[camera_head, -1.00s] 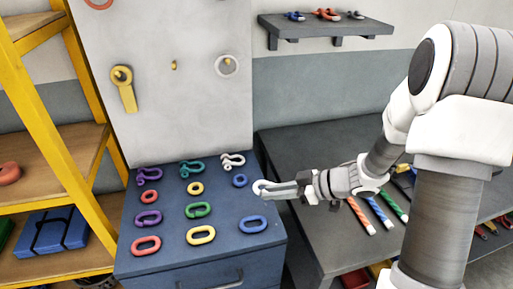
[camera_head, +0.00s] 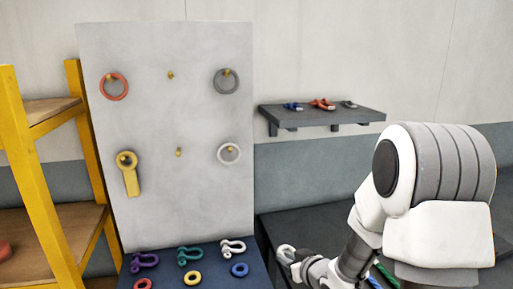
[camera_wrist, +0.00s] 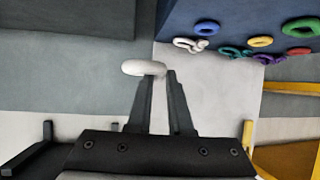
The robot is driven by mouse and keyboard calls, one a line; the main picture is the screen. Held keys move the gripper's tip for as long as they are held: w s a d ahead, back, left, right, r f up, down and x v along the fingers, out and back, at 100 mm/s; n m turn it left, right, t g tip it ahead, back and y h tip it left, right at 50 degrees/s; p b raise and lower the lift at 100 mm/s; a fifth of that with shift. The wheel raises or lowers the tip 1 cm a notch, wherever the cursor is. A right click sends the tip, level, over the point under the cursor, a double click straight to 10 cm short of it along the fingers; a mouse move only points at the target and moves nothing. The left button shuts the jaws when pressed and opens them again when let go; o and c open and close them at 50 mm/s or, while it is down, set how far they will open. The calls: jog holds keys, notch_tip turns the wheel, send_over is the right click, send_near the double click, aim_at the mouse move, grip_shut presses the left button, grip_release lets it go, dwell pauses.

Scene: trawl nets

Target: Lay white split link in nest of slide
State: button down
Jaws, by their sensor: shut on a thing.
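My gripper (camera_head: 290,260) is shut on the white split link (camera_head: 285,253), just right of the blue cabinet top and in front of the dark bench. In the wrist view the white link (camera_wrist: 143,68) lies across the fingertips (camera_wrist: 158,76) and sticks out to the left. It is clear of other things in that view. Its split cannot be made out. I cannot pick out the slide or its nest for certain in these frames.
The blue cabinet top (camera_head: 215,271) carries purple, green and white shackles and several coloured rings. Behind it stands a pale board (camera_head: 200,120) with pegs and hanging rings. A wall shelf (camera_head: 320,115) holds small fittings. A yellow rack (camera_head: 30,150) stands left.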

jog(key=s+d+f+m+t+h, duration=0.1)
jog(key=d+f+m+h, duration=0.2)
jog(key=d+m+h, duration=0.1)
jog(key=shift+s+d+f+m+h, duration=0.25)
jog(key=shift+d+m+h, duration=0.2)
jog(key=shift+d, duration=0.4)
